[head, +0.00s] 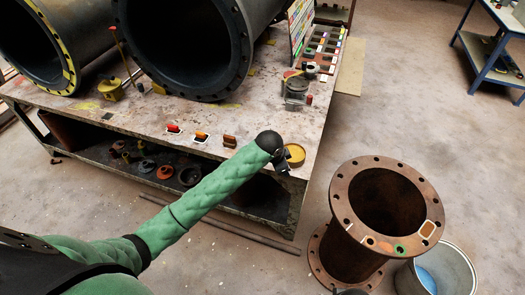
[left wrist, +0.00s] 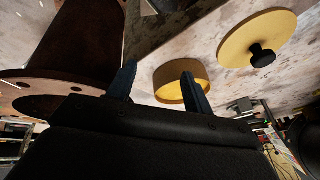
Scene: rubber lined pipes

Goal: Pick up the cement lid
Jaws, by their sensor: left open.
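The cement lid (left wrist: 258,38) is a round yellow disc with a black knob, at the upper right of the left wrist view. In the head view I cannot make it out; my left wrist may hide it. A round yellow container (left wrist: 183,80) is seen beyond the fingers in the left wrist view. It also shows in the head view (head: 296,154), at the bench's front right corner. My left gripper (left wrist: 159,68) is open and empty, apart from the lid. In the head view the left gripper (head: 282,168) is beside the container. My right gripper is not identifiable.
The stained bench (head: 225,118) carries two large dark pipes (head: 190,45), cards and small tools. A rusty flanged pipe (head: 375,215) stands on the floor at right, with a bucket (head: 455,272) beside it. A blue trolley (head: 490,60) stands far right.

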